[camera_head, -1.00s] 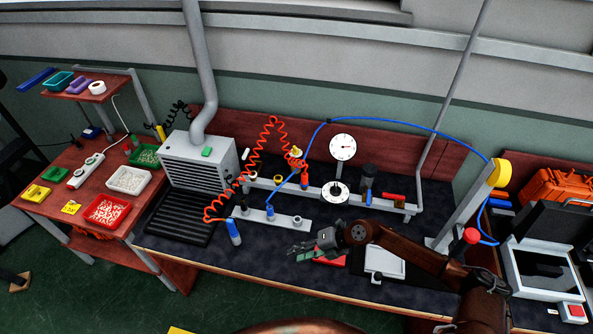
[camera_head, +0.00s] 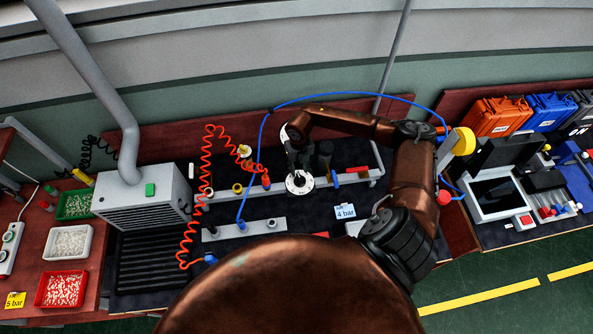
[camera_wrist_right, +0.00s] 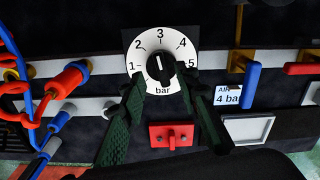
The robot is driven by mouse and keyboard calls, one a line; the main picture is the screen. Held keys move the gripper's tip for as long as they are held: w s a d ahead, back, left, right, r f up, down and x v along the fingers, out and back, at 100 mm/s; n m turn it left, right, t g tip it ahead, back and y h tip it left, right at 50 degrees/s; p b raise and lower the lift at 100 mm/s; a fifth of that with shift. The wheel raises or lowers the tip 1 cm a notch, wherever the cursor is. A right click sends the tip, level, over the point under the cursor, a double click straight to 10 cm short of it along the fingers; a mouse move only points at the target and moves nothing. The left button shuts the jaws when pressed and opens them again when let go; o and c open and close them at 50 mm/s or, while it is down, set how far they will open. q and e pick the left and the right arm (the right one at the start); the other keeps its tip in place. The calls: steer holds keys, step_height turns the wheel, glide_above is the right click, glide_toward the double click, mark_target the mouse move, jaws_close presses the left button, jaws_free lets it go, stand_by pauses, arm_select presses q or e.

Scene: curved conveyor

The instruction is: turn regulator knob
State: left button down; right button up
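The regulator (camera_wrist_right: 147,48) has a round white dial marked 1 to 5 with "bar" at the bottom. Its black knob (camera_wrist_right: 160,68) is in the middle, with a small light mark near its top, roughly towards 3. My right gripper (camera_wrist_right: 164,82) is open, its two dark fingers spread at the lower left and lower right of the knob, with a gap on each side. In the head view the dial (camera_head: 299,187) shows just below my right gripper (camera_head: 296,165), which hides part of the gauge behind it. A card (camera_head: 345,212) reads "AIR 4 bar". My left gripper is not in view.
A coiled red hose (camera_head: 205,190) and a blue hose (camera_head: 262,140) hang left of the dial. A grey fume unit (camera_head: 145,205) stands further left. A red part (camera_wrist_right: 171,136) sits below the dial. A red-handled valve (camera_wrist_right: 303,68) is to the right.

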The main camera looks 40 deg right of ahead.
mark_target(299, 176)
steer(key=shift+f+p, duration=0.3)
steer(key=shift+f, duration=2.1)
jaws_close()
